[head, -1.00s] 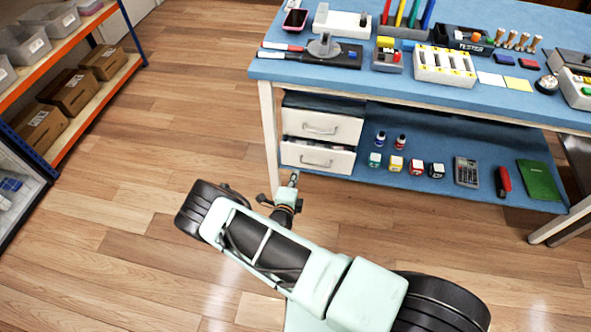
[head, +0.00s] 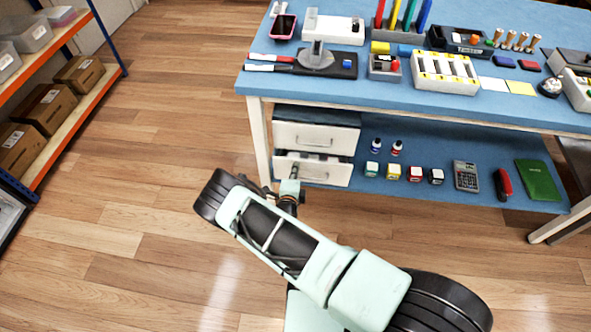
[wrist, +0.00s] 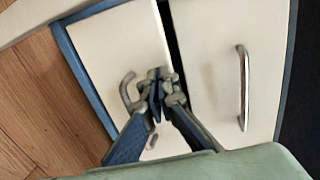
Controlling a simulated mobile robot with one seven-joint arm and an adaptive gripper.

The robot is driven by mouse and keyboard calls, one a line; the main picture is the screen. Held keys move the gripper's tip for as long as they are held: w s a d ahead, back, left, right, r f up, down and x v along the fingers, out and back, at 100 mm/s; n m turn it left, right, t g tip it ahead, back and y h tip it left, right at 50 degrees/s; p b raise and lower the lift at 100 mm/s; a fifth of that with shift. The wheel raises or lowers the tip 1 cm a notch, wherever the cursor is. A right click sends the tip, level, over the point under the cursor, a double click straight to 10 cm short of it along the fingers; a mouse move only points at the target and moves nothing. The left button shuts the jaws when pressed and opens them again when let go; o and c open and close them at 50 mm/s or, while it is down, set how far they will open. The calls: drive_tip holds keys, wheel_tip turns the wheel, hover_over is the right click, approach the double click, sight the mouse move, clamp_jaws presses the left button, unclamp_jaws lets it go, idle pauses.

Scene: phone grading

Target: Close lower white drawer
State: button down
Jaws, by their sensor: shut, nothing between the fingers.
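The lower white drawer (head: 325,174) is under the left end of the blue workbench, below the upper white drawer (head: 313,137). A strip of its inside shows above its front, so it stands partly open. In the wrist view the lower drawer front (wrist: 110,50) is the left panel and the upper drawer front (wrist: 210,40) is the right one, with a dark gap between. My gripper (head: 294,172) is at the left part of the lower drawer front. In the wrist view my gripper (wrist: 160,77) is shut and empty, beside the lower handle (wrist: 127,90), partly covering it. Contact is unclear.
The workbench (head: 400,95) carries several tools and trays above. Its lower shelf (head: 445,150) holds bottles, small boxes, a calculator and a green book right of the drawers. An orange-edged rack (head: 75,118) with boxes stands at left. The wooden floor between is clear.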

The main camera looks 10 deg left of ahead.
sight(297, 159)
drive_tip(key=b+x, duration=0.1)
drive_tip(key=x, duration=0.1)
drive_tip(key=r+b+x, duration=0.1)
drive_tip(key=x, duration=0.1)
drive_tip(key=shift+w, duration=0.15)
drive_tip(key=shift+w+b, duration=0.35)
drive_tip(key=shift+w+r, duration=0.15)
drive_tip(key=shift+s, duration=0.4)
drive_tip(key=f+p+v, duration=0.1)
drive_tip(key=p+v, duration=0.1)
drive_tip(key=v, duration=1.1)
drive_tip(key=shift+s+p, duration=0.25)
drive_tip(key=shift+p, duration=0.15)
